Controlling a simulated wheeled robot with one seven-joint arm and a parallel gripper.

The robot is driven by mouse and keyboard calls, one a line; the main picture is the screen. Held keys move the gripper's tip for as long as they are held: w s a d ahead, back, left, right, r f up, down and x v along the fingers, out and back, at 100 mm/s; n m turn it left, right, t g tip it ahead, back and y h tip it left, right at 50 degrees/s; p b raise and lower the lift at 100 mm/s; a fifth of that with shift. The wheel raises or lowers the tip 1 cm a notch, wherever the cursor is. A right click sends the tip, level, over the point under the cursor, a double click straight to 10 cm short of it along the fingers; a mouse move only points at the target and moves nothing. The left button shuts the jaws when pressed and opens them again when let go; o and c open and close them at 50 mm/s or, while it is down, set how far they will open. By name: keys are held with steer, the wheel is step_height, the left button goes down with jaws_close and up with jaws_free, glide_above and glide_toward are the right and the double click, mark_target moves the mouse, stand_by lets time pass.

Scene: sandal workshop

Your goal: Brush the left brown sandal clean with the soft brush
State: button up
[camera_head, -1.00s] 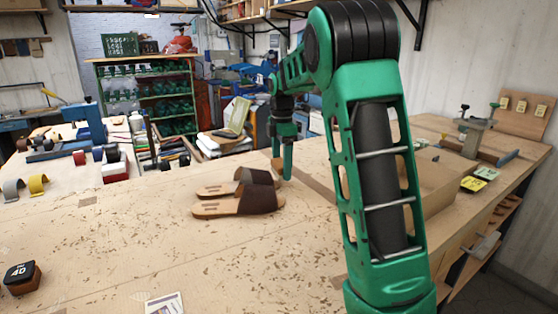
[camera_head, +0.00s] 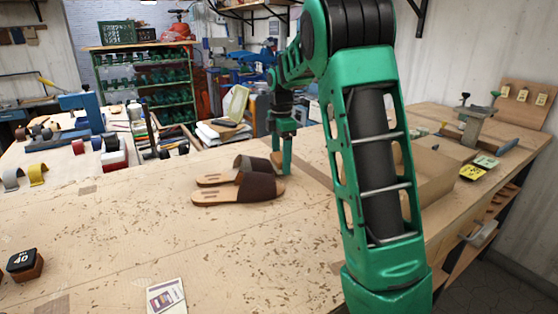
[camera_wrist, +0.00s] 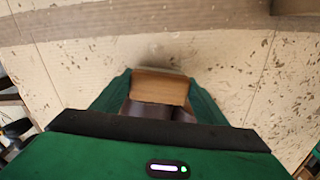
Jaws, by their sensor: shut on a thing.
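Two brown sandals lie side by side on the workbench in the head view, straps to the right. The far sandal (camera_head: 217,180) has a greyer, paler strap; the near sandal (camera_head: 222,196) has a dark brown one. My gripper (camera_head: 281,164) points down at the strap end of the far sandal. It is shut on a wooden block-like brush (camera_wrist: 160,87), seen between the fingers in the wrist view. A dark brown surface shows just below the brush there. The bristles are hidden, and I cannot tell whether they touch a sandal.
The workbench (camera_head: 120,235) is clear in front of the sandals. A black-topped block marked 40 (camera_head: 25,264) and a printed card (camera_head: 166,296) lie near its front. A cardboard box (camera_head: 425,175) stands to the right, behind my arm. Tape rolls and tools crowd the back left.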

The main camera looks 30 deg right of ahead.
steer(key=shift+f, duration=0.4)
steer(key=shift+w, duration=0.15)
stand_by(0.4)
steer(key=shift+w+d, duration=0.15)
steer(key=shift+w, duration=0.45)
steer(key=shift+w+d, duration=0.15)
steer(key=shift+w, duration=0.4)
steer(key=shift+s, duration=0.2)
steer(key=shift+s+a, duration=0.15)
steer(key=shift+s, duration=0.4)
steer(key=shift+s+a, duration=0.15)
steer(key=shift+s, duration=0.4)
steer(key=shift+w, duration=0.15)
steer(key=shift+w+d, duration=0.15)
steer(key=shift+w, duration=0.45)
steer(key=shift+w+d, duration=0.15)
steer(key=shift+w, duration=0.4)
steer(key=shift+s, duration=0.2)
